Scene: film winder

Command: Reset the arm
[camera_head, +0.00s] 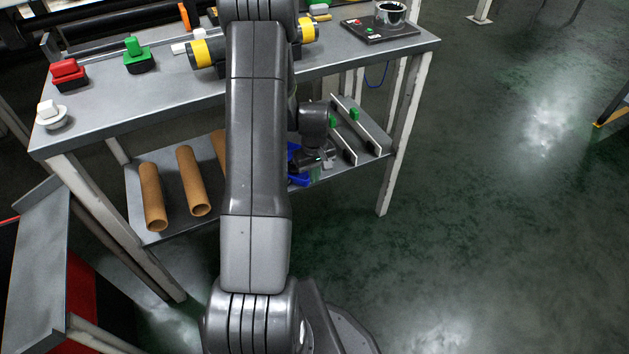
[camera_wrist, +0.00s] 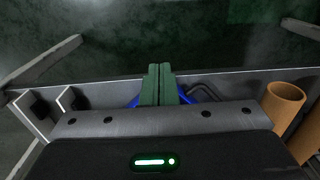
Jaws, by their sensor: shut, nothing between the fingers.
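My arm (camera_head: 256,150) stretches up the middle of the head view, in front of the grey workbench (camera_head: 130,105), and hides part of it. Its wrist end (camera_head: 314,130) shows to the right of the arm, in front of the lower shelf. In the wrist view my gripper (camera_wrist: 159,70) has its two green fingers pressed together, with nothing between them. A blue object (camera_wrist: 200,95) shows behind the fingers at the shelf. It also shows in the head view (camera_head: 298,172), partly hidden by my arm.
Cardboard tubes (camera_head: 152,196) lie on the lower shelf at left, and white panels (camera_head: 357,125) stand at its right.

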